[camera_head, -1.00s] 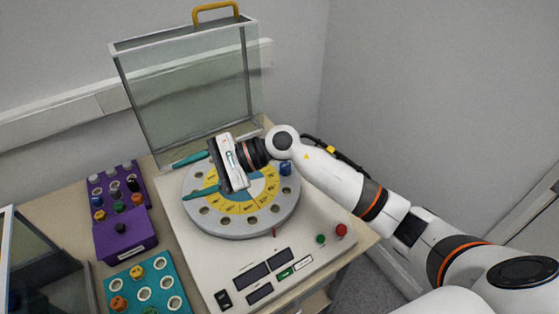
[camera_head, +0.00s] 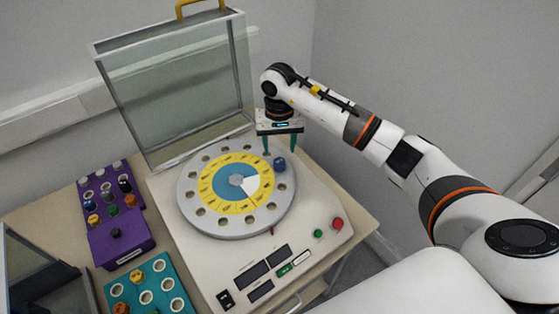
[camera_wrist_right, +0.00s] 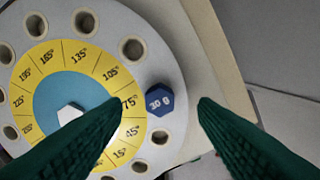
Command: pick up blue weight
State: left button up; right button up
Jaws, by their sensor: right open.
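The blue weight (camera_head: 280,164) is a small hexagonal piece sitting at the right rim of the round grey dial disc (camera_head: 240,227), beside the yellow angle ring. In the right wrist view the blue weight (camera_wrist_right: 159,99) shows its marked top next to the 75° label, between the two dark green fingers. My right gripper (camera_head: 280,152) is open and points down above the blue weight, with its green fingers spread. It also shows in the right wrist view (camera_wrist_right: 160,112), empty. Whether the fingertips are level with the weight is hard to tell. My left gripper is not seen.
A raised glass cover (camera_head: 180,95) with a yellow handle stands behind the disc. A purple rack (camera_head: 120,240) with several coloured weights and a teal tray (camera_head: 150,285) lie at the left. Red and green buttons (camera_head: 337,223) are on the machine's front right.

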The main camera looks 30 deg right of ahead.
aim_at(280, 161)
jog(key=f+p, duration=0.2)
jog(key=f, duration=0.1)
jog(key=f+p, duration=0.1)
jog(key=shift+s+a+f, duration=0.15)
jog(key=shift+s+f, duration=0.15)
jog(key=shift+s, duration=0.1)
jog(key=shift+w+f, duration=0.1)
jog(key=shift+f, duration=0.35)
jog(key=shift+c, duration=0.5)
jog(key=c, duration=0.9)
